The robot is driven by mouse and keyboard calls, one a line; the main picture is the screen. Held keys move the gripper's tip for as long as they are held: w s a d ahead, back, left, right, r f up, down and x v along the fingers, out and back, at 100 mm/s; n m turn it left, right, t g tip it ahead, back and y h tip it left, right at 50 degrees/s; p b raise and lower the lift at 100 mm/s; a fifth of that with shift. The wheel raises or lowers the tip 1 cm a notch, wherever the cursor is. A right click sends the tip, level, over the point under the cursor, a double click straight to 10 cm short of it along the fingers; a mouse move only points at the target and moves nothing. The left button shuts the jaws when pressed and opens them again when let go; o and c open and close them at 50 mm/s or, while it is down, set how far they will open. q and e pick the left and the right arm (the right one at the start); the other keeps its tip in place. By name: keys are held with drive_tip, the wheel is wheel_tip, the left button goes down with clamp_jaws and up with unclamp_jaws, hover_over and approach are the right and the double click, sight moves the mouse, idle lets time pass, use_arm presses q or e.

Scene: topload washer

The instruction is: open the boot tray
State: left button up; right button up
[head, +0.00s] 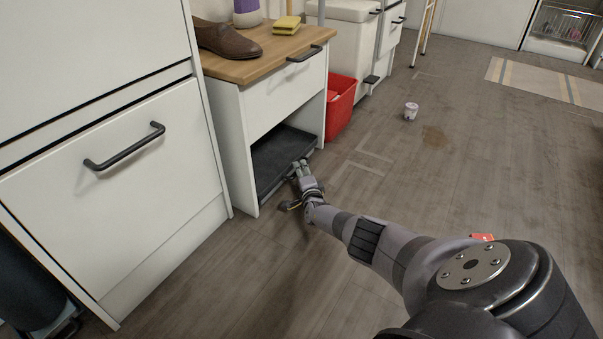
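The boot tray (279,158) is a dark, shallow tray low in the open bottom of the white cabinet with a wooden top. It sits largely within the cabinet, its front edge near the opening. My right gripper (294,187) is low by the floor at the front right part of the tray's front edge. Its finger parts show close to that edge, but they are small and partly overlap it, so I cannot tell whether they are closed on it. My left gripper is out of view.
The cabinet's upper drawer has a dark handle (304,54). A brown shoe (228,40) and yellow sponges (286,25) lie on top. A red bin (341,104) stands beside the cabinet. A small cup (411,111) is on the floor near a brown stain (434,136).

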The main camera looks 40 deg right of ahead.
clamp_jaws()
idle(0.7)
